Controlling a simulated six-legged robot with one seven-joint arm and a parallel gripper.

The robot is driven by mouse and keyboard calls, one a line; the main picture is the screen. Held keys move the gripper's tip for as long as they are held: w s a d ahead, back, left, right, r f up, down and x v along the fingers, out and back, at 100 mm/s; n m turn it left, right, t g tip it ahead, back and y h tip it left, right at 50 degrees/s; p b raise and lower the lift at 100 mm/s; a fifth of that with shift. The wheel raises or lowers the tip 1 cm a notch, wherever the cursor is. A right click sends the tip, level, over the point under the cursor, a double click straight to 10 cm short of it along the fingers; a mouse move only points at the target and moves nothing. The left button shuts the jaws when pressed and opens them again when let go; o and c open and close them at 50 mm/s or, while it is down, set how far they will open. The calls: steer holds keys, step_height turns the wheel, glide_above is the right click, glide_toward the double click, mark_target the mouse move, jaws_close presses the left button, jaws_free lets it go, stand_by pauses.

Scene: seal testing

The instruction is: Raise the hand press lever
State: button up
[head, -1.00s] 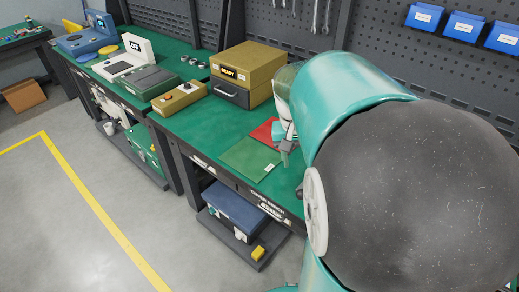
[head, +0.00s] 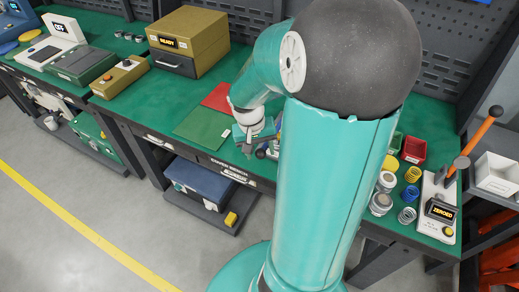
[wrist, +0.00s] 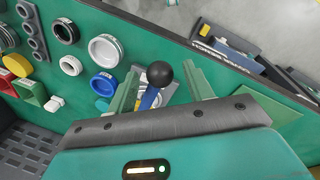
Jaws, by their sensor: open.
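A black ball knob (wrist: 160,73) on a blue lever (wrist: 149,98) shows in the wrist view, apparently the hand press lever. My gripper (wrist: 163,80) is open, with one green finger on each side of the knob. I cannot tell whether either finger touches it. In the head view my gripper (head: 258,146) is low over the front edge of the green bench. A small dark ball (head: 261,153) shows beside it. The rest of the press is mostly hidden behind my gripper and arm.
A device reading ZEROED (head: 440,208) with an orange handle (head: 487,127) stands at the right. Several springs and rings, a red bin (head: 414,150) and a green mat (head: 203,127) are on the bench. A yellow box (head: 187,42) reading READY stands behind.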

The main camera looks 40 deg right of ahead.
steer(key=shift+f, duration=0.2)
jaws_close()
steer(key=shift+d+r, duration=0.1)
steer(key=shift+r, duration=0.1)
